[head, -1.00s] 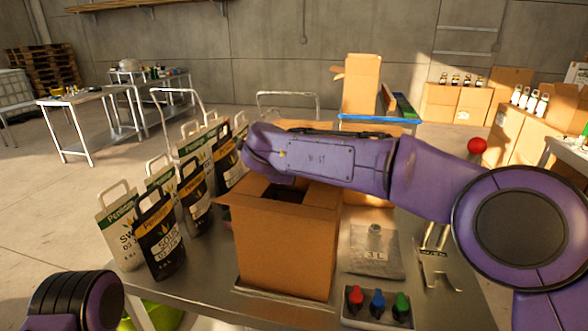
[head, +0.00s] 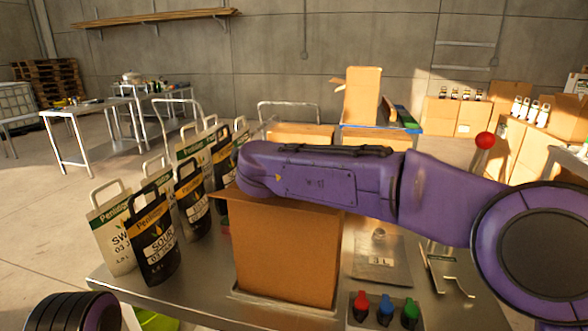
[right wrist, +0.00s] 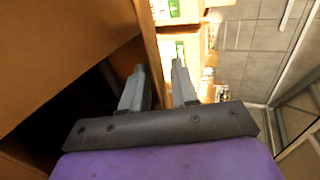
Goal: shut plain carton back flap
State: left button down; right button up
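The plain brown carton (head: 287,255) stands upright on the metal table in the head view. My right forearm lies across its top and hides the opening and the back flap there. My right gripper is hidden behind the arm in the head view. In the right wrist view its two fingers (right wrist: 158,88) are apart, with a narrow brown cardboard edge (right wrist: 151,40) showing between or behind them; I cannot tell whether they touch it. A large brown cardboard panel (right wrist: 60,50) and a dark space fill the left of that view. My left gripper is out of view; only part of that arm shows.
Several carry bags (head: 152,235) stand close left of the carton. A clear bag (head: 381,258) lies to its right, with red, blue and green items (head: 384,309) in front of it. The metal table (head: 215,284) has bare room at front left.

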jog(key=b+v, duration=0.2)
jog(key=v, duration=0.8)
jog(key=shift+s, duration=0.2)
